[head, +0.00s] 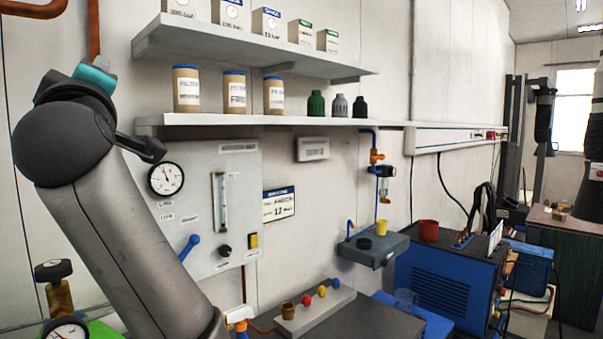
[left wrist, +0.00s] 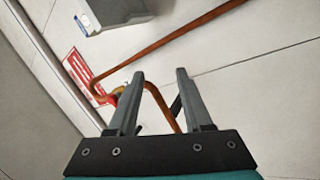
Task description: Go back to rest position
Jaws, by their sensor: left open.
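My left gripper (left wrist: 158,102) shows in the left wrist view with its two fingers spread apart and nothing between them. Behind the fingers are a pale panelled wall and a bent copper pipe. My right gripper is not in view.
Two wall shelves (head: 283,120) hold boxes, canisters and small bottles. A gauge panel (head: 212,245) hangs below them. A copper pipe (left wrist: 190,38) crosses near the left gripper.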

